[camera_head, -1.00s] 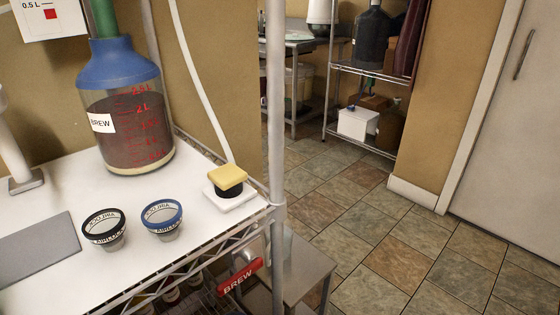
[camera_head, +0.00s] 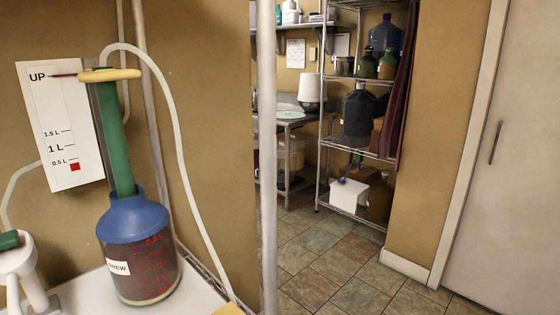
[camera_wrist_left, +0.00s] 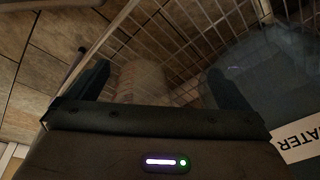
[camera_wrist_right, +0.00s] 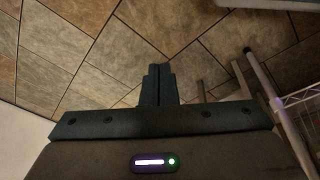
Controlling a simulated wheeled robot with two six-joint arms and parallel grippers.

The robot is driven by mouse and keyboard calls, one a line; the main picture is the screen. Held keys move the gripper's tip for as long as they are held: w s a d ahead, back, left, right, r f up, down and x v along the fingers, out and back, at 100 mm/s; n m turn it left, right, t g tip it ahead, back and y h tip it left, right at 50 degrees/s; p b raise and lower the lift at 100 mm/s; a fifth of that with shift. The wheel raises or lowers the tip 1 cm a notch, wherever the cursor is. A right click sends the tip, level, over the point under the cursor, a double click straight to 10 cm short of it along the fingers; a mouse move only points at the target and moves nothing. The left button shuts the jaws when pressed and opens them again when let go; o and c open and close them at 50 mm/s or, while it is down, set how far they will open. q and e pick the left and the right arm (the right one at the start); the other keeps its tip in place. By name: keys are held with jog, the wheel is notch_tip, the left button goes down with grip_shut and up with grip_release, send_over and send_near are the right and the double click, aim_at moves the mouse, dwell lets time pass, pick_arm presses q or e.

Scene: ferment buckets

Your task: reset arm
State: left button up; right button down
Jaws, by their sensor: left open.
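My left gripper (camera_wrist_left: 150,88) shows in the left wrist view with its two fingers spread apart. Nothing is held between them. Behind it are wire shelving and a clear vessel with a WATER label (camera_wrist_left: 298,140), partly cut off at the right. My right gripper (camera_wrist_right: 159,84) shows in the right wrist view with its fingers together and nothing visible between them, above the tiled floor (camera_wrist_right: 160,30). Neither gripper shows in the head view.
A BREW jug (camera_head: 140,262) with a blue top and green tube stands on a white shelf (camera_head: 195,298). A level chart (camera_head: 62,120) is on the wall behind. A metal post (camera_head: 267,180) stands at the shelf's corner. Tiled floor (camera_head: 330,262) is open to the right.

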pick_arm(q)
jog(key=s+a+g+p, duration=0.1)
jog(key=s+p, duration=1.4)
jog(key=s, duration=0.2)
jog(key=shift+s+f+p, duration=0.3)
jog(key=shift+s+f, duration=0.05)
jog(key=shift+f, duration=0.1)
pick_arm(e)
jog(key=s+d+g, duration=0.1)
jog(key=s, duration=1.6)
jog(key=shift+s+f, duration=0.4)
jog(key=shift+f, duration=0.05)
pick_arm(q)
jog(key=shift+a, duration=0.1)
pick_arm(e)
jog(key=shift+d, duration=0.1)
